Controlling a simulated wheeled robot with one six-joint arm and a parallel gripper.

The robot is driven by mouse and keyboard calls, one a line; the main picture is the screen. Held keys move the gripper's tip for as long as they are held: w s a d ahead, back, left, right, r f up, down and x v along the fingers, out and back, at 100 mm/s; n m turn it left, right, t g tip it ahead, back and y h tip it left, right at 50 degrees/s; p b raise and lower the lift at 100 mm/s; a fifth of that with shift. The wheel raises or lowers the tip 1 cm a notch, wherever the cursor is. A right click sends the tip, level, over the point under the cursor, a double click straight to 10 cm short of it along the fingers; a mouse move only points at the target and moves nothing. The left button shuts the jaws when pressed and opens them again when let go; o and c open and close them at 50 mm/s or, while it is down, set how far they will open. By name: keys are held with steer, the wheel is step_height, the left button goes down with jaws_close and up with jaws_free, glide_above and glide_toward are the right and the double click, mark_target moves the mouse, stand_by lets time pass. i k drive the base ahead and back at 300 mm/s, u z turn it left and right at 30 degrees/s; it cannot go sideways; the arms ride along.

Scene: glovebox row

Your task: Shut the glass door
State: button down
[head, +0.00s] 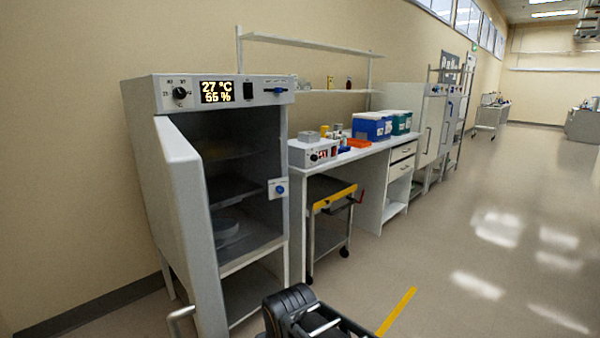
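A light grey cabinet (262,96) with a lit display stands at the left, and its front is open. Its door (190,235) hangs open on the left side, swung out toward me. I see the door at a steep angle, mostly its pale frame, so I cannot make out the glass. A metal bar handle (180,317) shows at the door's lower left, near the bottom edge of the picture. A dark part of my arm shows at the bottom centre, right of the door and apart from it. My gripper's fingertips are not visible.
Shelves and a round grey item (226,227) are inside the cabinet. To its right are a small cart (331,190) with a yellow edge and a white bench (345,158) with boxes. The floor (470,250) at the right is open, with a yellow line.

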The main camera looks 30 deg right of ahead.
mark_target(282, 181)
steer(key=z, duration=1.3)
steer(key=i, duration=1.55)
steer(key=u, duration=2.05)
